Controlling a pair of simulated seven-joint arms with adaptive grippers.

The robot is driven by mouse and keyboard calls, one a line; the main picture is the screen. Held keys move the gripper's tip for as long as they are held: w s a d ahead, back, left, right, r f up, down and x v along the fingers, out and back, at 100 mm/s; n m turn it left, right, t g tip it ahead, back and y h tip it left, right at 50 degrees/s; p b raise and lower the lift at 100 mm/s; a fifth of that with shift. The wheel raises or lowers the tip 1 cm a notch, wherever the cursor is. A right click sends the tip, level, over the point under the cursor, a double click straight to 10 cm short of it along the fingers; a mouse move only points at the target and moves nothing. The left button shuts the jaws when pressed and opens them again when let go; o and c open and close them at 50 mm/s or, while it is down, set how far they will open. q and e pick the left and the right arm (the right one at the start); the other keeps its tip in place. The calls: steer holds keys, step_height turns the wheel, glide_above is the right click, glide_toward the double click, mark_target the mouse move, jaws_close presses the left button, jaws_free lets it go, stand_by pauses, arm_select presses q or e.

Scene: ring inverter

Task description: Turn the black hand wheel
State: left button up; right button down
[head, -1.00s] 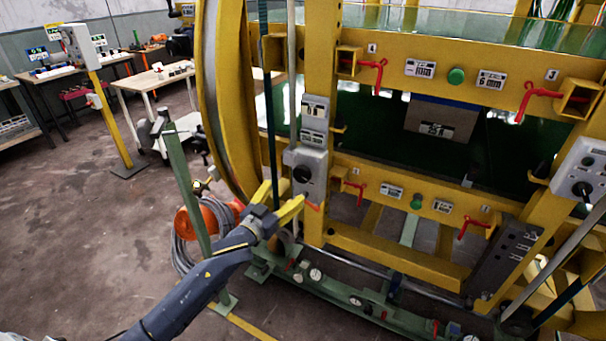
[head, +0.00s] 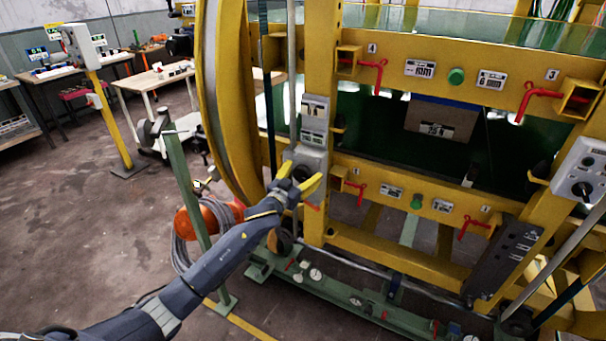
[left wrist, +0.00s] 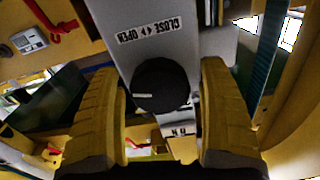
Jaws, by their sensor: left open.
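The black hand wheel (left wrist: 160,86) is a round black knob on a grey box (left wrist: 128,20) with a "CLOSE OPEN" label. In the left wrist view it sits between the two yellow fingers of my left gripper (left wrist: 163,115), which are open on either side with a gap to it. In the head view my left gripper (head: 300,186) is in front of the grey box (head: 310,158) on the yellow post, and its fingers partly cover the wheel (head: 302,172). I cannot tell whether either finger touches the wheel. My right gripper is not in view.
The yellow frame (head: 430,70) carries red handles (head: 376,72) and green buttons (head: 456,76). A large yellow ring (head: 222,110) stands left of the post. A green post (head: 184,185) with an orange reel (head: 198,218) is near my left arm. Open floor lies at left.

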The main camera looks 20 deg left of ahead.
arm_select(q)
steer(key=shift+c, duration=0.3)
steer(key=c, duration=1.2)
steer(key=m, duration=0.6)
steer(key=shift+m, duration=0.4)
steer(key=m, duration=0.5)
steer(key=shift+m, duration=0.4)
steer(key=o, duration=1.3)
steer(key=shift+c, duration=0.2)
